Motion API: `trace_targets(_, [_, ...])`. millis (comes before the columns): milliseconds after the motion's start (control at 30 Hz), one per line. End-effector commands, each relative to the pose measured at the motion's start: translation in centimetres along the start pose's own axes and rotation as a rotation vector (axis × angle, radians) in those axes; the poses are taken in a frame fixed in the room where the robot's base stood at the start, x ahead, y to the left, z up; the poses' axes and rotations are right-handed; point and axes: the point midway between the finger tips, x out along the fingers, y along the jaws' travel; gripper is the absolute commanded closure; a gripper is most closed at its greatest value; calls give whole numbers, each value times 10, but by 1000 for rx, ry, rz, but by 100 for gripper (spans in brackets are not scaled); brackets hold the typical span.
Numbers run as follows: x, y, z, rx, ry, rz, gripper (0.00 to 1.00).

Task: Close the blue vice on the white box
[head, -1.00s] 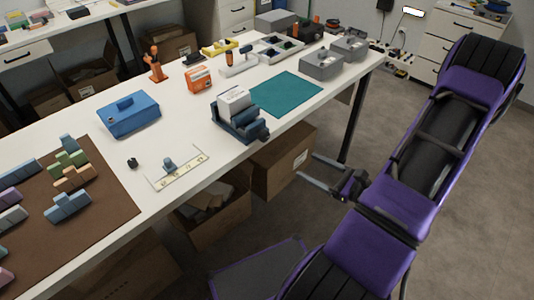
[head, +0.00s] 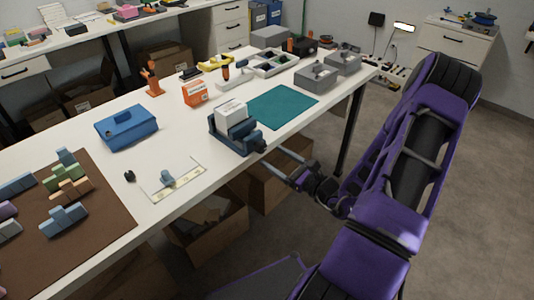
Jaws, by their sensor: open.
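The blue vice (head: 240,143) stands near the front edge of the white table, with a dark handle at its lower right end. The white box (head: 232,112) sits upright between its jaws. I cannot tell whether the jaws touch the box. My gripper (head: 270,158) is open, its two long grey fingers reaching from the lower right towards the vice's handle end. The fingertips show close to the handle, at the table's front edge. I cannot tell whether they touch it or stand on both sides of it.
A teal mat (head: 283,106) lies right of the vice. A blue toolbox (head: 127,127) and an orange box (head: 195,93) stand behind and left. A brown mat (head: 105,213) with several coloured blocks lies at the left. Open cartons (head: 207,222) stand under the table.

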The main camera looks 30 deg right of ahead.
Motion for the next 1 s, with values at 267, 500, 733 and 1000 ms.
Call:
trace_targets(267, [34, 0, 0, 0, 0, 0, 24])
trace_targets(500, [38, 0, 0, 1, 1, 0, 24])
trace_targets(733, [37, 0, 0, 0, 1, -1, 46])
trace_targets(1000, [37, 0, 0, 0, 1, -1, 94])
